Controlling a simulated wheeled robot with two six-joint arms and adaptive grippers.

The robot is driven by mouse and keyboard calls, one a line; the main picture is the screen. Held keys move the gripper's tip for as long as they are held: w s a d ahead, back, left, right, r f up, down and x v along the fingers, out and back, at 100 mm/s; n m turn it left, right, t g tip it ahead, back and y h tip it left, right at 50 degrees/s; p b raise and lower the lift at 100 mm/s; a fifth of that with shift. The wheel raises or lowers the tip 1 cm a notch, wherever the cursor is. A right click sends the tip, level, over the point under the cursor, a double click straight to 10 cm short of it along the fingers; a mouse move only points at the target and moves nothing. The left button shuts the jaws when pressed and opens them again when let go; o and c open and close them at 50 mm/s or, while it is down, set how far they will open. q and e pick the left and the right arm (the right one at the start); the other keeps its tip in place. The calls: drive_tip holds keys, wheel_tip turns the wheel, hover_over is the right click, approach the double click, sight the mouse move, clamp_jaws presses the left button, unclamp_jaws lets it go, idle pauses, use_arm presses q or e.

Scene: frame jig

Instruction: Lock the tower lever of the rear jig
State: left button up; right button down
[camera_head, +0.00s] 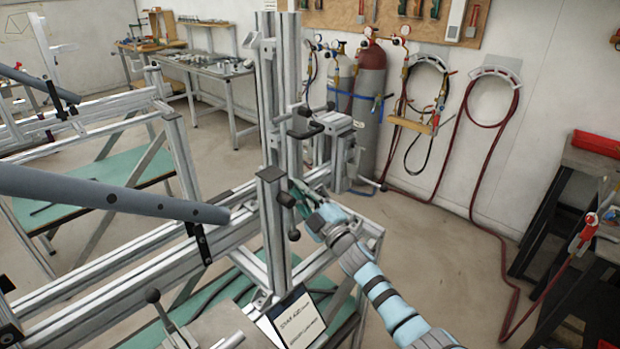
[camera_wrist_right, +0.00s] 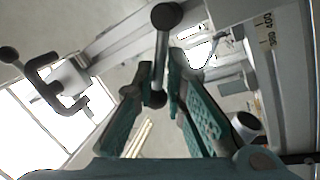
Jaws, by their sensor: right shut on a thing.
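The tower (camera_head: 272,225) of the jig is an upright aluminium profile near the middle of the head view. A lever (camera_head: 286,199) with dark knobs sits on its right side, partly hidden by the gripper. My right gripper (camera_head: 302,192) reaches it from the lower right. In the right wrist view the lever (camera_wrist_right: 162,52) is a grey rod with a dark ball at each end. The teal fingers of my right gripper (camera_wrist_right: 158,82) are closed around its lower end. Whether the lever is locked cannot be told. My left gripper is not in view.
A dark grey tube (camera_head: 110,195) runs in from the left to near the tower. A second tower (camera_head: 290,90) with a black handle stands behind. A sign (camera_head: 297,318) stands in front. Gas cylinders (camera_head: 369,85) stand at the wall.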

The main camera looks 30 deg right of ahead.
drive_tip(key=shift+s+a+f+n+y+b, duration=0.1)
drive_tip(key=shift+f+n+y+b, duration=0.45)
drive_tip(key=shift+n+b, duration=0.55)
drive_tip(key=shift+w+a+f+n+y+b, duration=0.1)
drive_tip(key=shift+f+n+y+b, duration=0.5)
drive_tip(key=shift+n, duration=0.75)
drive_tip(key=shift+s+a+f+n+y+b, duration=0.1)
drive_tip(key=shift+f+n+y+b, duration=0.4)
drive_tip(key=shift+n+b, duration=0.65)
drive_tip(key=shift+r+y, duration=0.1)
drive_tip(key=shift+y, duration=0.15)
drive_tip(key=shift+n, duration=0.3)
drive_tip(key=c, duration=1.8)
unclamp_jaws()
drive_tip(key=shift+o, duration=0.5)
drive_tip(key=shift+a+r, duration=0.15)
drive_tip(key=shift+r, duration=0.05)
drive_tip(key=shift+s, duration=0.1)
